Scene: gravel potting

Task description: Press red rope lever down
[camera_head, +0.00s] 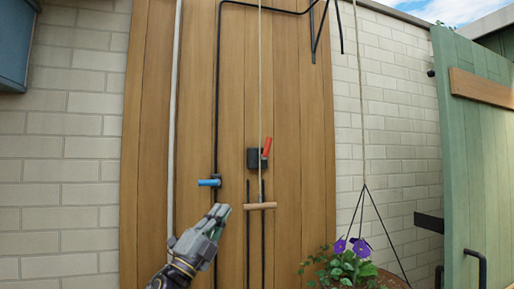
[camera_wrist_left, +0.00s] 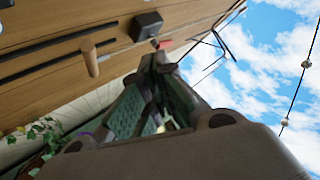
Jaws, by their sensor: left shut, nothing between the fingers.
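The red lever (camera_head: 266,147) stands up, tilted slightly, on a dark block (camera_head: 253,158) on the wooden panel. A pale rope (camera_head: 260,70) runs down past it to a wooden handle (camera_head: 262,206). My left gripper (camera_head: 222,212) is shut and empty, below and left of the red lever and apart from it. In the left wrist view the gripper's fingers (camera_wrist_left: 150,100) point toward the panel. The dark block (camera_wrist_left: 146,26), a small bit of the red lever (camera_wrist_left: 164,44) and the wooden handle (camera_wrist_left: 90,58) show there too. My right gripper is not in view.
A blue lever (camera_head: 208,182) sits on a black pipe (camera_head: 217,120) just above my left gripper. A hanging pot with purple flowers (camera_head: 349,258) is at the lower right. A green door (camera_head: 470,150) stands at the far right.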

